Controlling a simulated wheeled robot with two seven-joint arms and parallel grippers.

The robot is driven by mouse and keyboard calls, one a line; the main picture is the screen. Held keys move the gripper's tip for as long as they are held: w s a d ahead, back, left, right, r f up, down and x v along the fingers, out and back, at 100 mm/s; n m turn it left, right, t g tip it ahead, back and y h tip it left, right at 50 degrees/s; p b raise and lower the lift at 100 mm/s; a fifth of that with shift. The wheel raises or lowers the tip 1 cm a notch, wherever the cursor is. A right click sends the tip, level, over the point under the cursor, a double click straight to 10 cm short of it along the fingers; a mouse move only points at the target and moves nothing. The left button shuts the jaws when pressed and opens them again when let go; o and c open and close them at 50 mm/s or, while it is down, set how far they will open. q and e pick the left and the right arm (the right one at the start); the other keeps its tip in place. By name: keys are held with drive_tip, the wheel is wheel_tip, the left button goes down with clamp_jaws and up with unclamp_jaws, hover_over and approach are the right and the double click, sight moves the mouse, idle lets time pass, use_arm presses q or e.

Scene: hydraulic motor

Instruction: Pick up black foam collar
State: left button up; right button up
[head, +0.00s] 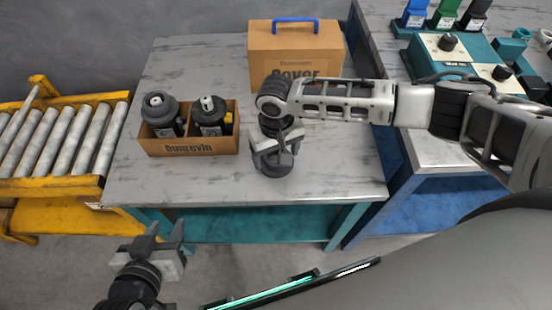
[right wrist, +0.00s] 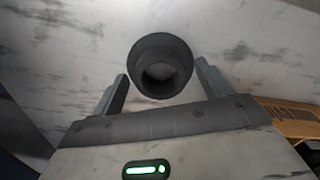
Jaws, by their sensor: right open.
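The black foam collar (right wrist: 160,66) is a dark ring with a round opening, on the grey table top. In the right wrist view it sits between and just beyond the fingertips of my right gripper (right wrist: 163,83), with gaps at both sides. In the head view the collar (head: 271,167) shows below my right gripper (head: 272,148), which partly covers it. My right gripper is open and empty. My left gripper (head: 160,243) is in front of the table, low at the left, with its two fingers apart and nothing between them.
A cardboard box (head: 187,148) with two dark motor parts (head: 160,112) (head: 211,117) stands left of my right gripper. A closed carton (head: 295,50) with a blue handle stands behind. A roller conveyor (head: 50,140) is at far left, a workbench (head: 440,150) at right. The table's front left is clear.

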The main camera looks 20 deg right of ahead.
drive_tip(key=c, duration=1)
drive_tip(key=shift+r, duration=0.1)
drive_tip(key=shift+c, duration=0.2)
